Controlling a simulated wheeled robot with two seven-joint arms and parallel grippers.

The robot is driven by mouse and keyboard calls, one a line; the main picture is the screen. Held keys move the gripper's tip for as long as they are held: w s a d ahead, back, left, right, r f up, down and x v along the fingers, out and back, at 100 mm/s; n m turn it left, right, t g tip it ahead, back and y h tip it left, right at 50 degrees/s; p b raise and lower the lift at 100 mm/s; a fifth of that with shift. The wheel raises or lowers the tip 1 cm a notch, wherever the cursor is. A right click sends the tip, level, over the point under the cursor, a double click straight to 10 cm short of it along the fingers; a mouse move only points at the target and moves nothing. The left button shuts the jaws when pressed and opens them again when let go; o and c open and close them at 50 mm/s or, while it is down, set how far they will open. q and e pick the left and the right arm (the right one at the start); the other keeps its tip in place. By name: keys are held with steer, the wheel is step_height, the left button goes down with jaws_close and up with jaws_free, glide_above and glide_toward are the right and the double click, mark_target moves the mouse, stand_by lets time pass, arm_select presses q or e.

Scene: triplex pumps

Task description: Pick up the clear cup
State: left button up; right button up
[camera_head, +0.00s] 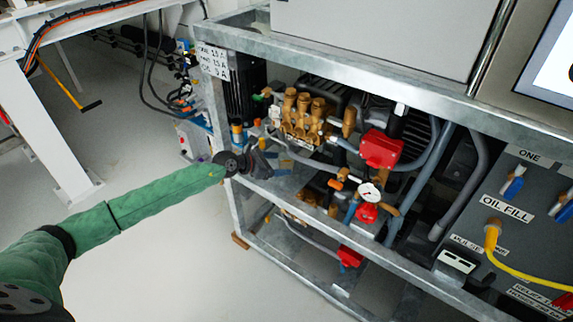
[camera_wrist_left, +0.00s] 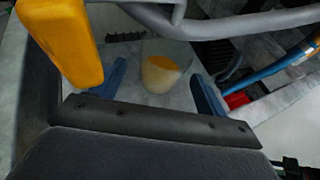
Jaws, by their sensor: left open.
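The clear cup (camera_wrist_left: 159,82) shows in the left wrist view as a small pale, see-through cup with a yellow-orange inside. It stands on a grey metal surface, in line with the gap between the blue fingers of my left gripper (camera_wrist_left: 153,88). The fingers are apart, with nothing held, and the cup looks a little beyond their tips. In the head view my left gripper (camera_head: 268,165) reaches into the pump frame from the left, at the middle shelf. I cannot make out the cup there. My right gripper is not in view.
Brass pump heads (camera_head: 303,115) and red valves (camera_head: 380,149) stand right of the gripper. The metal frame post (camera_head: 217,110) is close to the arm. In the left wrist view, a yellow part (camera_wrist_left: 62,42) and a grey hose (camera_wrist_left: 240,25) are close by.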

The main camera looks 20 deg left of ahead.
mark_target(286, 164)
arm_select(q)
steer(key=x, duration=0.3)
steer(key=shift+w+d+f, duration=0.1)
steer(key=shift+w+d, duration=0.05)
steer(key=shift+d, duration=0.1)
steer(key=shift+c, duration=0.2)
steer(key=c, duration=1)
